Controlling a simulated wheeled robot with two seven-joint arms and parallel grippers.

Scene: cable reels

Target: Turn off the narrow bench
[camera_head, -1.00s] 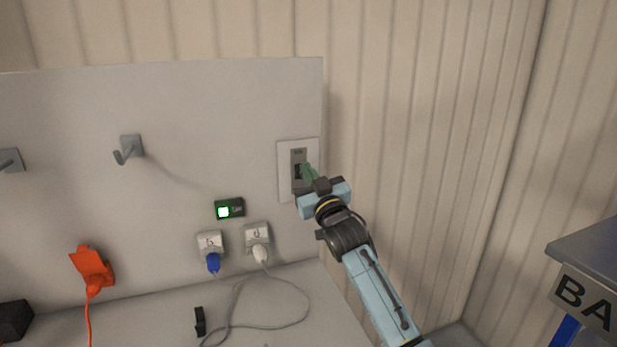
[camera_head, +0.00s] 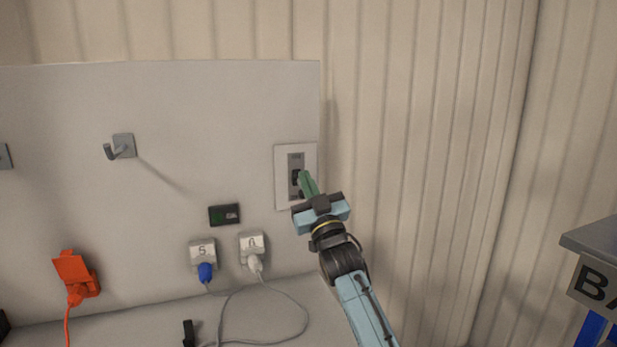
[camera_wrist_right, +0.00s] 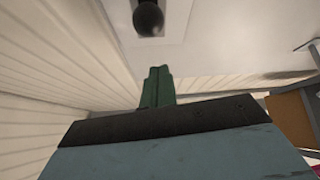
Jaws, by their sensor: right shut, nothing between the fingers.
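A wall switch (camera_head: 296,160) with a white plate and a dark lever (camera_head: 297,178) is at the right end of the bench's grey back panel (camera_head: 190,100). In the right wrist view the round dark end of the lever (camera_wrist_right: 148,17) shows at the top. My right gripper (camera_head: 308,184), with green fingers, is shut and empty just in front of the switch plate. In the wrist view its fingers (camera_wrist_right: 158,88) are below the lever, with a gap between. A small dark indicator box (camera_head: 224,215) on the panel is unlit. My left gripper is not in view.
Two sockets hold a blue plug (camera_head: 205,272) and a white plug (camera_head: 255,263) with grey cables on the bench top. A hook (camera_head: 121,147) sticks out of the panel. A grey table (camera_head: 597,245) stands at right.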

